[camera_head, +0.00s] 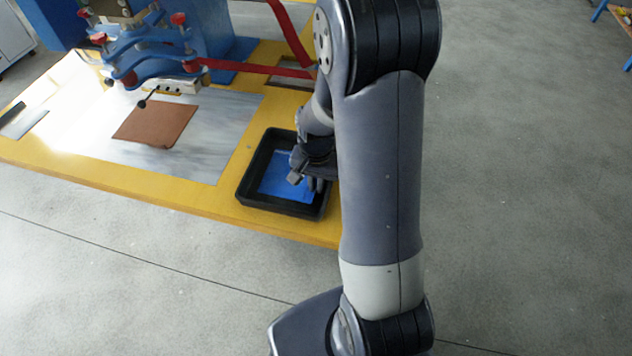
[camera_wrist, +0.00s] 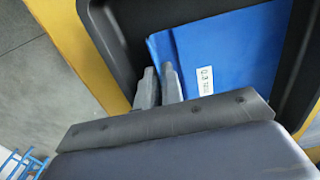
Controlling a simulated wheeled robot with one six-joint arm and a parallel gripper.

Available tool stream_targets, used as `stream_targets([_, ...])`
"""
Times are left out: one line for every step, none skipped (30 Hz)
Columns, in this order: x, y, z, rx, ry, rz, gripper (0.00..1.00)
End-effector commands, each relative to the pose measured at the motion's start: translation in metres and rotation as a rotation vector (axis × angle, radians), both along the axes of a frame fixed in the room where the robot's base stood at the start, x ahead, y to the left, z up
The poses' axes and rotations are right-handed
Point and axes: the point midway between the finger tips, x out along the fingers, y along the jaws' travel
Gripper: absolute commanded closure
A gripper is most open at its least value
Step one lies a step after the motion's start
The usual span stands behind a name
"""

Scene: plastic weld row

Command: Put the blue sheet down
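The blue sheet (camera_wrist: 225,55) lies in a black tray (camera_head: 250,183), which also shows in the wrist view (camera_wrist: 105,35). The sheet carries a small white label and also shows in the head view (camera_head: 275,184). My gripper (camera_wrist: 159,68) is at the sheet's near left corner, inside the tray; it also shows in the head view (camera_head: 306,181). Its two fingers stand a little apart, with the sheet's blue edge visible between the tips. Contact between fingers and sheet is hard to make out. My arm hides part of the tray's right side in the head view.
The tray stands on a yellow table (camera_head: 180,195) near its front edge. Left of it, a brown sheet (camera_head: 157,123) lies on a metal plate (camera_head: 222,125). A blue press with red knobs (camera_head: 150,50) stands behind. Open floor lies in front.

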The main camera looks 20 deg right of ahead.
Motion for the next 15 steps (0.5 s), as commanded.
stream_targets([0.0, 0.0, 0.0005, 0.0, 0.0, 0.0, 0.88])
stream_targets([0.0001, -0.0001, 0.0005, 0.0, 0.0, 0.0, 0.86])
stream_targets([0.0, 0.0, 0.0005, 0.0, 0.0, 0.0, 0.83])
stream_targets([0.0, 0.0, 0.0005, 0.0, 0.0, 0.0, 0.8])
stream_targets([0.0, 0.0, 0.0005, 0.0, 0.0, 0.0, 0.78])
stream_targets([0.0001, -0.0001, 0.0006, 0.0, 0.0, 0.0, 0.75])
stream_targets([0.0, 0.0, 0.0006, 0.0, 0.0, 0.0, 0.75])
stream_targets([0.0, 0.0, 0.0006, 0.0, 0.0, 0.0, 0.75])
stream_targets([0.0, 0.0, 0.0006, 0.0, 0.0, 0.0, 0.75])
stream_targets([0.0, 0.0, 0.0006, 0.0, 0.0, 0.0, 0.75])
stream_targets([0.0, 0.0, 0.0006, 0.0, 0.0, 0.0, 0.75])
stream_targets([0.0001, -0.0001, 0.0007, 0.0, 0.0, 0.0, 0.75])
stream_targets([0.0001, -0.0001, 0.0012, 0.0, 0.0, 0.0, 0.75])
stream_targets([0.0001, 0.0, 0.002, 0.0, 0.0, 0.0, 0.75])
stream_targets([0.0001, 0.0, 0.0038, 0.0, 0.0, 0.0, 0.75])
